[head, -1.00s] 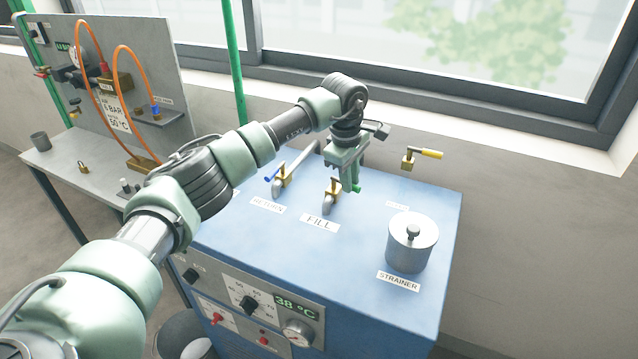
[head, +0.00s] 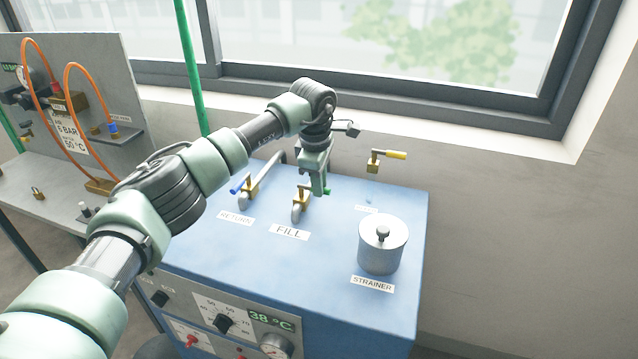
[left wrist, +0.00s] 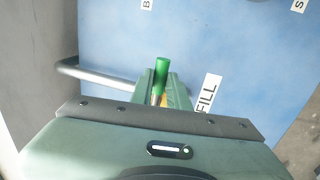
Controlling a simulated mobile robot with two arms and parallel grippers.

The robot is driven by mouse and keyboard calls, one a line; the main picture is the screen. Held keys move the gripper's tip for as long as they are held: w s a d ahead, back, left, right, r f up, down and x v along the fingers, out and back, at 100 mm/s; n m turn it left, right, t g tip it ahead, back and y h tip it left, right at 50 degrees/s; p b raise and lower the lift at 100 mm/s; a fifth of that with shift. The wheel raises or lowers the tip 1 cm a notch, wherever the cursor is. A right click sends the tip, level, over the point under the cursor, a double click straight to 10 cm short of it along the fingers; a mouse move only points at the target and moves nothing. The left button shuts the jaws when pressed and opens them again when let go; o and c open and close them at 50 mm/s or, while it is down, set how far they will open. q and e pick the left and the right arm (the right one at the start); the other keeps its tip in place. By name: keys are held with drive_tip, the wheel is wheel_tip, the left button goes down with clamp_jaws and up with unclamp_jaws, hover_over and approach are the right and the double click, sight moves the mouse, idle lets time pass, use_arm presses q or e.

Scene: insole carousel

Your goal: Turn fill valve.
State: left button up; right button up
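The fill valve (head: 299,204) stands behind the FILL label (head: 289,232) on the blue machine top. It has a brass body and a green-tipped lever (head: 327,190). My left gripper (head: 317,185) points down at this lever, its fingers hiding part of it and of the valve. In the left wrist view the green lever end (left wrist: 162,72) sticks out between the fingertips of my left gripper (left wrist: 161,88), with a bit of brass behind. I cannot tell whether the fingers press on the lever. My right gripper is not in view.
The return valve (head: 244,194) with a blue lever stands to the left, a pipe beside it. The strainer (head: 381,248) stands at the right. A yellow-handled valve (head: 375,163) is behind, by the wall. The machine top in front of the labels is clear.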

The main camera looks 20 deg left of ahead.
use_arm(q)
drive_tip(key=o, duration=0.4)
drive_tip(key=r, duration=0.2)
drive_tip(key=s+r+b, duration=0.1)
drive_tip(key=r, duration=0.2)
drive_tip(key=r+b, duration=0.1)
drive_tip(key=r, duration=0.1)
drive_tip(key=shift+s+r, duration=0.2)
drive_tip(key=shift+r, duration=0.1)
